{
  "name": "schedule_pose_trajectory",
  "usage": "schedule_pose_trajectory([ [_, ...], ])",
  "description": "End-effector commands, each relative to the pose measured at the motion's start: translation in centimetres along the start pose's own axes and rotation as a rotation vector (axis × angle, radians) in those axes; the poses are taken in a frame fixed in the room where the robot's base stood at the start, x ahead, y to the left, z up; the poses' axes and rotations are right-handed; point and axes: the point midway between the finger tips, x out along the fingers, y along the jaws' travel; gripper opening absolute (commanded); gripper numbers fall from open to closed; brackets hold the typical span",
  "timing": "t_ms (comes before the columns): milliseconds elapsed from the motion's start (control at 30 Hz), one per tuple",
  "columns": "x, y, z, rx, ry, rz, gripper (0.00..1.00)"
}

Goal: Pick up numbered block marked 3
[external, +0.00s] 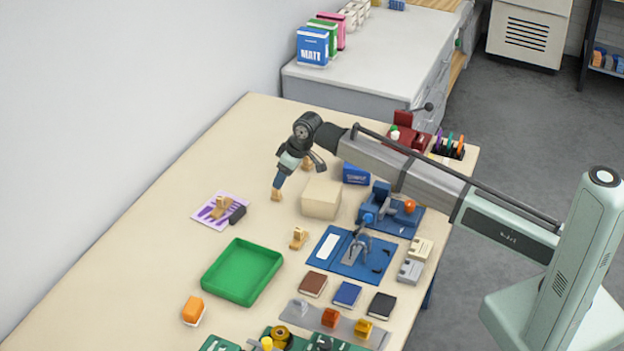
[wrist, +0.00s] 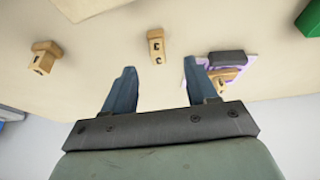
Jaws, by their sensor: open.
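Several small wooden numbered blocks stand on the workbench; I cannot read for certain which is marked 3. One block (external: 276,196) is just below my gripper (external: 278,184). In the wrist view this block (wrist: 156,46) shows dark marks and sits ahead of and between the fingertips of my open, empty gripper (wrist: 159,70). A second block (external: 308,164), partly hidden by my arm, also shows at the left in the wrist view (wrist: 43,57). A third (external: 221,205) stands on a purple card (external: 205,222). A fourth (external: 298,238) stands right of the green tray.
The green tray (external: 242,271) lies near the front left. A beige box (external: 321,198) stands close right of my gripper. A dark object (external: 237,215) lies on the purple card. Blue tools and mats fill the right side.

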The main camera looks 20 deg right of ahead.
Motion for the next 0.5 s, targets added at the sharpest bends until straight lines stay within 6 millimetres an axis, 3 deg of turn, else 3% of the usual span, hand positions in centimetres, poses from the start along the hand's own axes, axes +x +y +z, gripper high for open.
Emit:
schedule_pose_trajectory([
  [500, 3.5, 0.2, -0.3, 0.000, 0.000, 0.000, 0.57],
])
